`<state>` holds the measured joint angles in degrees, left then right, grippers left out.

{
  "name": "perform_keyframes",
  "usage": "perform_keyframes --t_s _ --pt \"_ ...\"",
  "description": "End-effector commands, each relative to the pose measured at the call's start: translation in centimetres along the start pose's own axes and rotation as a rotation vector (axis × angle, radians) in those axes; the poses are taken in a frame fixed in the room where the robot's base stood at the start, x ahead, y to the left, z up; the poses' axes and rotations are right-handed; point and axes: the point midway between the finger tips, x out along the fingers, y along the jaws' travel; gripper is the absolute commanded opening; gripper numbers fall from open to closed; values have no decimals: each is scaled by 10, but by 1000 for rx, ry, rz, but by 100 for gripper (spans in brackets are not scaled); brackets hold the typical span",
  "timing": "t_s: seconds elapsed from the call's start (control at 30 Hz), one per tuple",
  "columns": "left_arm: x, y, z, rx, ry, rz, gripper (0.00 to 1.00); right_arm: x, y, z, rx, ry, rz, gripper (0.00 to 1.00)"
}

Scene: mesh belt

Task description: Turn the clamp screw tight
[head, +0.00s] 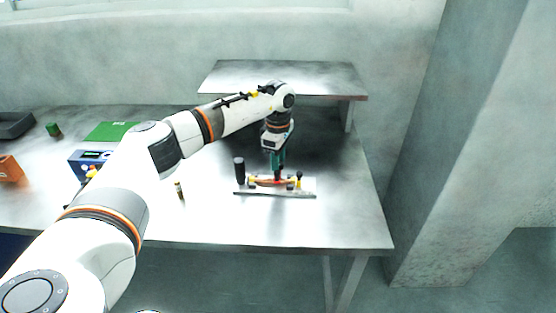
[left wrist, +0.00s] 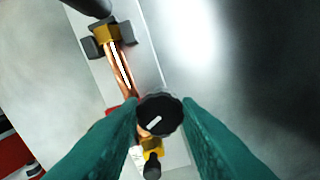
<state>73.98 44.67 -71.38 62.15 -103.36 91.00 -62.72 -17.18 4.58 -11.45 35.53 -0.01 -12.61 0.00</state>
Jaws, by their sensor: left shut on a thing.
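The clamp fixture is a pale plate (head: 308,187) lying on the metal table, with a copper-coloured bar (left wrist: 121,68) along it. The clamp screw's round black knob (left wrist: 160,116) has a short white mark on top. My left gripper (head: 278,172) points down over the middle of the fixture. In the left wrist view its green fingers (left wrist: 160,108) are shut on the knob, one on each side. The head view is too small to show the knob, which the gripper hides. My right gripper is in neither view.
A dark cylinder (head: 239,170) stands at the fixture's left end. A blue box (head: 89,161), green mat (head: 110,131) and orange bin (head: 10,168) are farther left. A raised shelf (head: 285,76) is behind. The table's front right is clear.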

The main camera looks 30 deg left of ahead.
Motion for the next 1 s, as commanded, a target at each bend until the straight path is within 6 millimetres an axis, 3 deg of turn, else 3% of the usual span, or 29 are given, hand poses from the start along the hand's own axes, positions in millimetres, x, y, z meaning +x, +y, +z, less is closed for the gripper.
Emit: perform_keyframes --t_s 0.4,0.9,0.93,1.0 --pt "-1 -1 0 170 2 -3 7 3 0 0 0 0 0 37" --pt "-1 -1 0 187 2 -3 7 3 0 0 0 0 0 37" --pt "-1 -1 0 187 2 -3 31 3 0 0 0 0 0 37" --pt "-1 0 0 187 2 -3 43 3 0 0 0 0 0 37"
